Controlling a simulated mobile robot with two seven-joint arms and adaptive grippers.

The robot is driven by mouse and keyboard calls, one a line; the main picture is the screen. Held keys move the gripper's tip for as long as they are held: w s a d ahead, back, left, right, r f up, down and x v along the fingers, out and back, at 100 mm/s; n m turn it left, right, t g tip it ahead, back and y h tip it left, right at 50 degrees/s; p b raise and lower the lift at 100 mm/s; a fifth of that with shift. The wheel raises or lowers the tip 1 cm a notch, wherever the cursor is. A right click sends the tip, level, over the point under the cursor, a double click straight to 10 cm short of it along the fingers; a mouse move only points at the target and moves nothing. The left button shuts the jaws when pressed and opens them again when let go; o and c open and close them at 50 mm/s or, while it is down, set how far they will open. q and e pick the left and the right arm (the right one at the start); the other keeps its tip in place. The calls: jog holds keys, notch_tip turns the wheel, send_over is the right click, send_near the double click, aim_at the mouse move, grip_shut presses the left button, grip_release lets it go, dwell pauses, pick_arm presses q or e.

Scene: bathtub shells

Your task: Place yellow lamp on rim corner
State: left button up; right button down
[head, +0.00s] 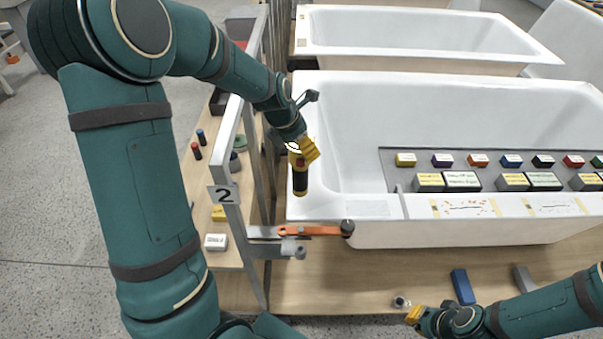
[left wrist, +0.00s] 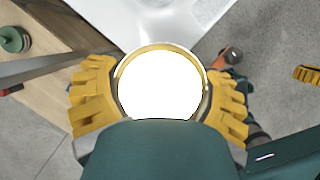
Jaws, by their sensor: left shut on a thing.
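The yellow lamp (head: 300,181), with a dark lower body and a small red patch, hangs roughly upright. My left gripper (head: 302,151) is shut on its upper part. In the left wrist view the lamp (left wrist: 160,85) shows as a bright white disc in a yellow ring between the ridged yellow fingers (left wrist: 160,100). The lamp appears over the front left rim corner (head: 303,208) of the near bathtub (head: 450,232); I cannot tell the gap below it. My right gripper (head: 414,316) is low at the lower right, and its finger opening is unclear.
An orange clamp arm (head: 308,231) with a dark knob lies by the tub's front left corner. A metal frame marked 2 (head: 223,195) stands left of the tub. A grey tray (head: 393,170) with several coloured blocks lies along the tub's front. A blue block (head: 462,287) is below.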

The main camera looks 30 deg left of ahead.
pick_arm(q)
notch_tip(320, 180, down, 6)
jog(key=shift+f+b, duration=0.15)
jog(key=shift+b, duration=0.4)
jog(key=o, duration=1.2)
jog(key=shift+o, duration=0.2)
jog(key=p+v, duration=0.2)
jog(key=v, duration=1)
